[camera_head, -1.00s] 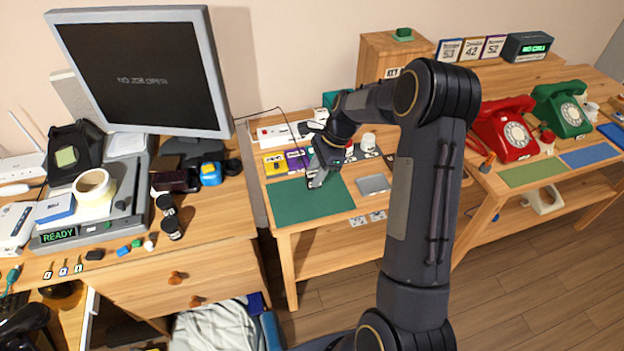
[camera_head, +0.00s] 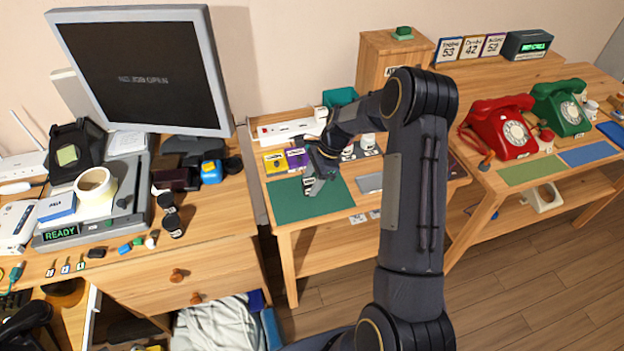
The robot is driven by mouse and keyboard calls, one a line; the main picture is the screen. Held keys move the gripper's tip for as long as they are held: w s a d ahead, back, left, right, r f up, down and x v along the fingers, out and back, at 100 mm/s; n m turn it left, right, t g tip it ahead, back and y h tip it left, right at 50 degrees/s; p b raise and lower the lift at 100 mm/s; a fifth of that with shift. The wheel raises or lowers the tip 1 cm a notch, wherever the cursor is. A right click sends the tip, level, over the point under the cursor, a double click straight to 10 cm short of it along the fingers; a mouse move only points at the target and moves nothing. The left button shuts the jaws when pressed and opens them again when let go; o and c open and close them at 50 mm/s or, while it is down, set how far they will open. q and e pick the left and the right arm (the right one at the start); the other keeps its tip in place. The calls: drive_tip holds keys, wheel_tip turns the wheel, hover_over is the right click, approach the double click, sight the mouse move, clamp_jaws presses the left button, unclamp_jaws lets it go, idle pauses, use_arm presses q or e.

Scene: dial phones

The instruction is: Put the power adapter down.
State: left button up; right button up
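My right forearm hides part of the table to the right. My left gripper is not in view.
A white power strip (camera_head: 286,131) lies behind the mat, with yellow (camera_head: 275,163) and purple (camera_head: 297,159) cards before it. A grey pad (camera_head: 369,183) lies to the right. The mat's front left is clear. A red phone (camera_head: 503,128) stands farther right.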

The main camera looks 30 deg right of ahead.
drive_tip(key=shift+o, duration=0.2)
drive_tip(key=v, duration=1.2)
drive_tip(key=s+a+r+n, duration=0.3)
drive_tip(key=s+r, duration=0.1)
drive_tip(key=r, duration=0.2)
drive_tip(key=s+a+r+n+t, duration=0.25)
drive_tip(key=s+a+n, duration=0.2)
drive_tip(key=s, duration=0.35)
drive_tip(key=s+a+r+n+t, duration=0.1)
drive_tip(key=s+a+r+n, duration=0.35)
drive_tip(key=s, duration=0.25)
drive_tip(key=s+a+f+n, duration=0.4)
drive_tip(key=s+n, duration=0.3)
drive_tip(key=s, duration=0.2)
drive_tip(key=shift+a+t+h, duration=0.2)
drive_tip(key=shift+t+h, duration=0.1)
drive_tip(key=shift+t, duration=0.15)
